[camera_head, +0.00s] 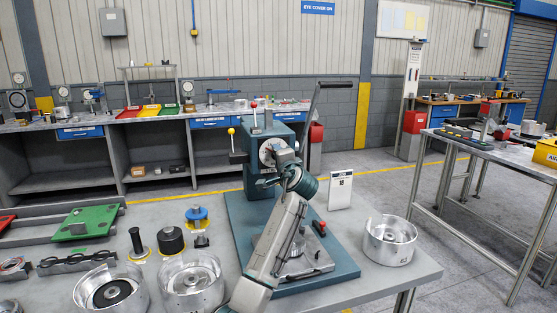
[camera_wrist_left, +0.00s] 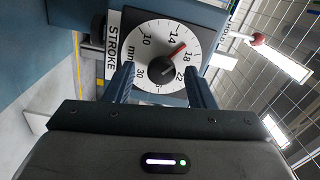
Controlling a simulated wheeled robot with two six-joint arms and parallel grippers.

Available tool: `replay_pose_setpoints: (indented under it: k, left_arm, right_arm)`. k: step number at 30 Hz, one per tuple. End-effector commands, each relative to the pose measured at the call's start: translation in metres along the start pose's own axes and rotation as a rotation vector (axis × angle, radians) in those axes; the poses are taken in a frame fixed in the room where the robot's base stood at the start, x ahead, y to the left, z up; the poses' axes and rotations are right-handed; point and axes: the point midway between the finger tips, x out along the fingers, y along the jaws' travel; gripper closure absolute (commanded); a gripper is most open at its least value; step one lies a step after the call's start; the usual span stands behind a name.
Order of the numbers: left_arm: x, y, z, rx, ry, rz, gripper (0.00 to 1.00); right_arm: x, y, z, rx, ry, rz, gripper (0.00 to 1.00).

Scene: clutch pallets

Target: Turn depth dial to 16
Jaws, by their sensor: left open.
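The depth dial (camera_wrist_left: 150,45) has a white face with black numbers and a "STROKE" label beside it in the left wrist view. Its red pointer (camera_wrist_left: 181,46) points between 14 and 18. The dark round knob (camera_wrist_left: 163,69) is at its centre. My left gripper (camera_wrist_left: 160,82) is open, its fingers on either side of the knob; I cannot tell whether they touch it. In the head view, the dial (camera_head: 268,150) is on the front of the blue-grey press (camera_head: 256,132), partly hidden by my left gripper (camera_head: 277,157). My right gripper is not in view.
The press's long lever (camera_head: 311,115) rises at the right of the dial. A metal cylinder housing (camera_head: 389,241) is at right; others (camera_head: 191,281) stand at left. A green tray (camera_head: 86,222) lies further left.

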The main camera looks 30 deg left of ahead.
Motion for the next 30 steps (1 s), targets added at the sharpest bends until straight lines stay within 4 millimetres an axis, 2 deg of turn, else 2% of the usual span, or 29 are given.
replay_pose_setpoints:
  k: [5,13,16,21,30]
  left_arm:
    - [-0.008,0.001,0.000,0.000,0.001,-0.001,0.50]
    - [-0.059,0.003,0.000,-0.004,0.003,0.000,0.50]
    - [-0.079,0.002,0.000,-0.004,0.002,0.000,0.50]
    - [-0.101,0.002,0.000,-0.002,0.001,0.001,0.50]
    - [-0.109,0.000,0.001,0.000,-0.001,0.000,0.50]
  right_arm:
    - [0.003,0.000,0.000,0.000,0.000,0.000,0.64]
    - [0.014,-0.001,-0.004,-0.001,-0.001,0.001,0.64]
    - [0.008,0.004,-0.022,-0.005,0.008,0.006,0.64]
    - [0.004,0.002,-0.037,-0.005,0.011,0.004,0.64]
    - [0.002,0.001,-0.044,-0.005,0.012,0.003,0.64]
